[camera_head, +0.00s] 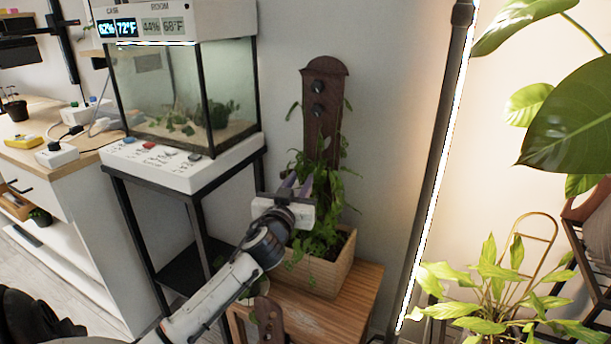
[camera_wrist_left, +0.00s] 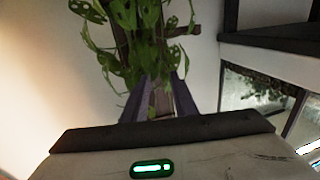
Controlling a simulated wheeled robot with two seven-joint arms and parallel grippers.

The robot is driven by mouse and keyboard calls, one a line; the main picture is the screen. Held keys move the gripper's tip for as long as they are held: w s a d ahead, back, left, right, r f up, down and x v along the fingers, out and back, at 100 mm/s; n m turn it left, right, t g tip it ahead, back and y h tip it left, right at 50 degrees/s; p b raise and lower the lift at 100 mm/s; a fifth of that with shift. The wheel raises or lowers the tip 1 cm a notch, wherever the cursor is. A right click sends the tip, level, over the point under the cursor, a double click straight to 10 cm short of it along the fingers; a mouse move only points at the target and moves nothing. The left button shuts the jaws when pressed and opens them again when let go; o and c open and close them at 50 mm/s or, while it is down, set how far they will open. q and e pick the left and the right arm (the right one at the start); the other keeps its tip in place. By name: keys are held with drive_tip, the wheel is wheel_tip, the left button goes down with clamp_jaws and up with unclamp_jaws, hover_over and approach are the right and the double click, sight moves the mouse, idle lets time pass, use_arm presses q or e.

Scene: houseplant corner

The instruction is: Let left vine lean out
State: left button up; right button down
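A leafy vine (camera_head: 325,240) grows from a wooden planter box (camera_head: 335,272) and climbs a dark brown post (camera_head: 325,85) with round black knobs. Some leaves stick out left and right of the post; I cannot clearly separate a left vine from the rest. My left gripper (camera_head: 298,184) is in front of the post's lower part, its fingers apart and pointing at the foliage. In the left wrist view the vine's holed leaves (camera_wrist_left: 130,35) hang just beyond the fingertips (camera_wrist_left: 160,82), and I see no stem clearly pinched. Contact with leaves is unclear. My right gripper is not in view.
The planter stands on a small wooden table (camera_head: 335,318). A glass terrarium (camera_head: 180,95) on a black stand is close on the left. A lit lamp pole (camera_head: 440,170) and large-leaved plants (camera_head: 490,285) stand on the right. A second brown post top (camera_head: 268,315) is low in front.

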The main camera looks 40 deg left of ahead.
sight(307, 170)
use_arm(q)
drive_tip(key=x, duration=0.5)
drive_tip(key=shift+w, duration=0.1)
clamp_jaws()
drive_tip(key=shift+f, duration=0.1)
idle(1.2)
